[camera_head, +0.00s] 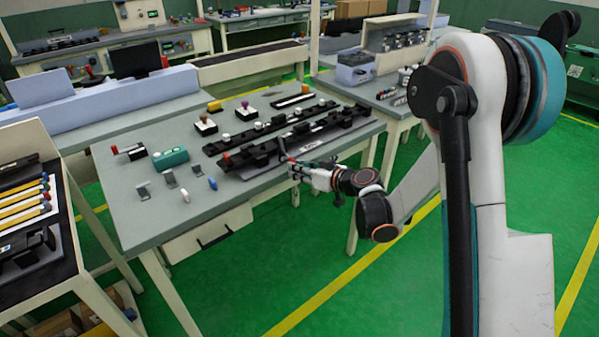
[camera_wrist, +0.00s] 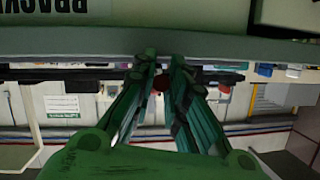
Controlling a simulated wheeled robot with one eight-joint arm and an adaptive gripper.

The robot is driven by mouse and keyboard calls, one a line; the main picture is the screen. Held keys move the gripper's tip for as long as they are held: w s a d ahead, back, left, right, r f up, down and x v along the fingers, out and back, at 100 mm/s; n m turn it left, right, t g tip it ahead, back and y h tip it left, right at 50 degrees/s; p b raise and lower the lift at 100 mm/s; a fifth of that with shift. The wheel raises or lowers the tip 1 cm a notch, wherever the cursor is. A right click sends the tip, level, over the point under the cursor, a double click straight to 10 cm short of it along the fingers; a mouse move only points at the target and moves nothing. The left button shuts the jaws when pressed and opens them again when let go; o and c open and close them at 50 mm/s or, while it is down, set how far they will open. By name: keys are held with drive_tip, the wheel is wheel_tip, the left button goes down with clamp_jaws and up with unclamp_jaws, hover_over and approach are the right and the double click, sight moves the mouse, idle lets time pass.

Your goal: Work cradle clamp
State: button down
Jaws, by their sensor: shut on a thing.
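A dark cradle fixture (camera_head: 245,157) with black blocks lies along the near right part of the grey workbench. A thin dark lever (camera_head: 281,146) stands up at its near side. My gripper (camera_head: 291,164) is at the bench's front edge, beside the lever. In the wrist view, my gripper's two green-lit fingers (camera_wrist: 161,75) close in on a small red knob (camera_wrist: 161,84). The fingers hide most of what they hold, so I cannot tell whether the knob belongs to the lever.
A second dark rail with white knobs (camera_head: 226,138) lies behind the cradle. A teal box (camera_head: 170,158), small grey brackets (camera_head: 170,179) and a blue piece (camera_head: 212,184) lie to the left. A drawer (camera_head: 210,237) hangs under the bench. Green floor in front is clear.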

drive_tip(key=c, duration=1.6)
unclamp_jaws()
drive_tip(key=v, duration=1.2)
drive_tip(key=shift+f, duration=0.15)
